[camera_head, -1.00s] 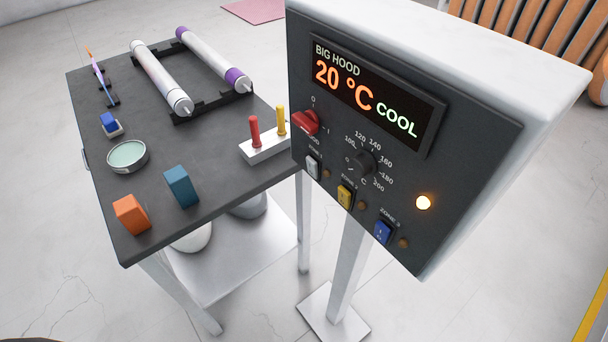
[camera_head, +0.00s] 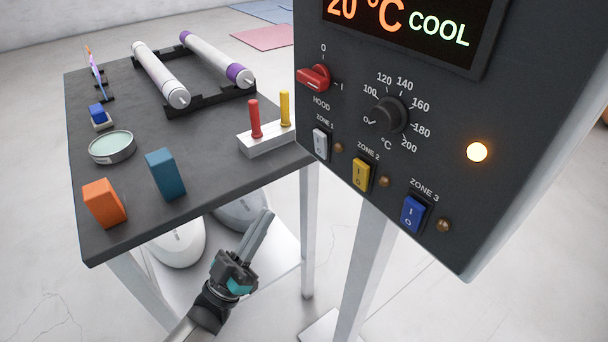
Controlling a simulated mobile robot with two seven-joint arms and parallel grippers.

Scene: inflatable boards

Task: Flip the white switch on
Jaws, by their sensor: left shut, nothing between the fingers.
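The white switch (camera_head: 320,144) sits under the ZONE 1 label at the lower left of the dark control panel (camera_head: 440,150). It is a small rocker; its exact tilt is too small to tell. The lamp (camera_head: 339,147) beside it looks brown and unlit. My left gripper (camera_head: 264,222) is below and left of the panel, in front of the table's lower shelf. Its fingers are shut together and empty, pointing up and to the right, well apart from the switch. My right gripper is not in view.
The panel also carries a red hood switch (camera_head: 313,78), a dial (camera_head: 388,115), a yellow switch (camera_head: 361,174) and a blue switch (camera_head: 413,214). A dark table (camera_head: 150,228) with rollers, blocks and a holder of red and yellow handles (camera_head: 265,140) stands left.

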